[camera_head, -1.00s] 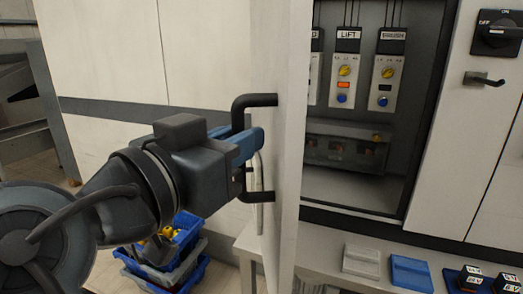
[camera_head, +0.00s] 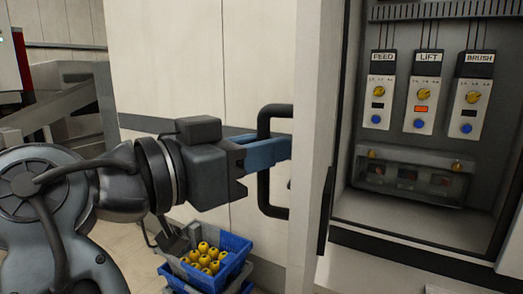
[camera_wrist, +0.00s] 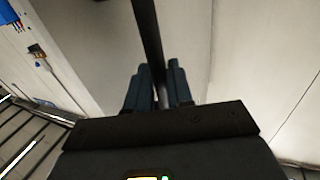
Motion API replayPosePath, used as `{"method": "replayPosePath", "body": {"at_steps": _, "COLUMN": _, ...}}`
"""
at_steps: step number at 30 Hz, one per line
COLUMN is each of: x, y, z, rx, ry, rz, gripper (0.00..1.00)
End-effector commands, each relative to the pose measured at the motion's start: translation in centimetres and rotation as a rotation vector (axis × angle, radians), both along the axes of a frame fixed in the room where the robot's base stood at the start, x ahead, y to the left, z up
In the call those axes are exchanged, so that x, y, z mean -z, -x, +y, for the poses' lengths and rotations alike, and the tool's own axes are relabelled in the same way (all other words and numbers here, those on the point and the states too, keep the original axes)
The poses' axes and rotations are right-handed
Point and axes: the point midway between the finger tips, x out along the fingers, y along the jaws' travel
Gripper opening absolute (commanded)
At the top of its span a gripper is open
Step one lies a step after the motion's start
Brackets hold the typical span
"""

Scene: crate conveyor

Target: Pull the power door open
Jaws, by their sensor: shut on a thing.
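The power door (camera_head: 316,120) stands swung open and shows nearly edge-on in the head view. A black D-shaped handle (camera_head: 264,190) is on its left face. My gripper (camera_head: 280,149) has its blue fingers at the upright bar of the handle, shut on it. In the wrist view the dark bar (camera_wrist: 147,35) runs down between the two fingers of my gripper (camera_wrist: 160,80). The opened cabinet (camera_head: 425,210) to the right of the door shows modules labelled FEED (camera_head: 379,103), LIFT (camera_head: 422,106) and BRUSH (camera_head: 469,109).
A blue crate (camera_head: 238,245) with several yellow items stands on the floor below my gripper. A pale ledge (camera_head: 380,275) runs under the cabinet. A plain panel wall (camera_head: 165,60) is behind my arm. A grey conveyor frame (camera_head: 60,95) is at the far left.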

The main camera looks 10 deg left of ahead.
Motion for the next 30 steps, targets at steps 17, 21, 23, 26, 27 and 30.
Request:
{"method": "replayPosePath", "body": {"at_steps": 17, "x": -0.1, "y": -0.4, "z": -0.5, "rx": 0.008, "ry": -0.001, "rz": 0.0, "gripper": 0.36}}
{"method": "replayPosePath", "body": {"at_steps": 21, "x": -0.1, "y": -0.3, "z": -0.4, "rx": 0.007, "ry": -0.001, "rz": -0.001, "gripper": 0.37}}
{"method": "replayPosePath", "body": {"at_steps": 23, "x": -0.1, "y": -0.3, "z": -0.4, "rx": 0.006, "ry": -0.001, "rz": -0.001, "gripper": 0.37}}
{"method": "replayPosePath", "body": {"at_steps": 26, "x": 0.0, "y": 0.0, "z": -0.1, "rx": 0.005, "ry": -0.001, "rz": -0.001, "gripper": 0.37}}
{"method": "replayPosePath", "body": {"at_steps": 27, "x": 0.0, "y": 0.2, "z": 0.1, "rx": 0.004, "ry": -0.001, "rz": -0.001, "gripper": 0.37}}
{"method": "replayPosePath", "body": {"at_steps": 30, "x": 0.0, "y": 1.3, "z": 1.0, "rx": 0.004, "ry": -0.001, "rz": -0.001, "gripper": 0.37}}
